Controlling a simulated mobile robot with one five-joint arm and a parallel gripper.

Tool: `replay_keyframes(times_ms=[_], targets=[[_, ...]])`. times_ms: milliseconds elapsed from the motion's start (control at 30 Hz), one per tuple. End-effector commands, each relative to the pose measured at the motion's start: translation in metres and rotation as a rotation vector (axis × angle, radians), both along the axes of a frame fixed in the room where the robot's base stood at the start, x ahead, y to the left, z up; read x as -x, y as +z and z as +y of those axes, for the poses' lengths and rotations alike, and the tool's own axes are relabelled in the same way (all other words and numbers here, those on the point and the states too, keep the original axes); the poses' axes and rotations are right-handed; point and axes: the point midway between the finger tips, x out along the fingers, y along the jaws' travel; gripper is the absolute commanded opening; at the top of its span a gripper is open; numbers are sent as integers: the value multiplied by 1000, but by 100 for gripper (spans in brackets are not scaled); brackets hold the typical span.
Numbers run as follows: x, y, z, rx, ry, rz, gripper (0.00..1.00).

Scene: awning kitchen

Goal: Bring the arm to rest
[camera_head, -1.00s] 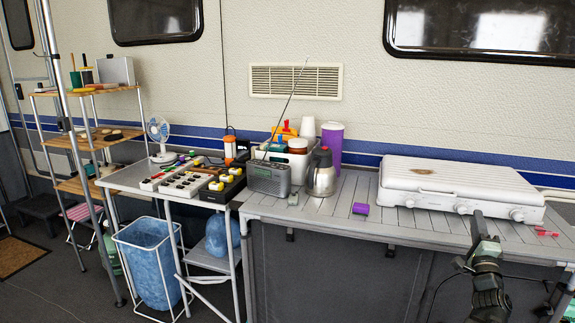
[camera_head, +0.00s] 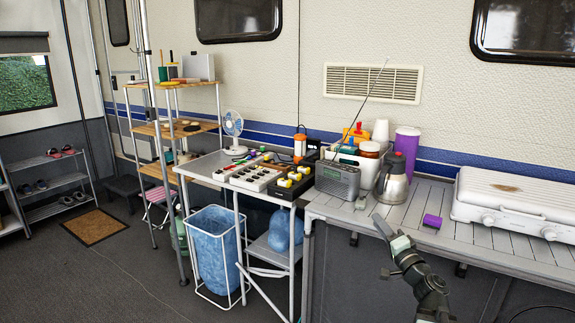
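My gripper (camera_head: 380,222) is at the lower right of the head view, at the end of my dark arm that rises from the bottom edge. It appears in front of the front edge of the slatted table (camera_head: 470,232), below the steel jug (camera_head: 393,180). I see it from behind and small, so I cannot tell whether its fingers are apart or together. No object shows in it.
A purple cup (camera_head: 432,221) lies near the table's front edge, right of my gripper. A grey radio (camera_head: 338,179) and a white stove (camera_head: 515,198) stand on the table. A blue-lined bin (camera_head: 214,250) stands at left.

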Motion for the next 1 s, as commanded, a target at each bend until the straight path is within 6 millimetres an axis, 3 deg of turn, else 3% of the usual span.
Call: replay_keyframes(times_ms=[33,200,300,400,467,567,733,867,1000], targets=[[-5,-10,44,63,80,28,19],[4,-69,182,335,370,161,19],[30,-120,250,528,552,285,19],[66,-181,286,746,709,462,19],[86,-211,286,860,764,579,19],[113,-248,265,1008,796,770,19],[149,-282,198,1171,747,1099,19],[180,-289,150,1223,657,1368,19],[185,-243,149,1178,637,1410,19]])
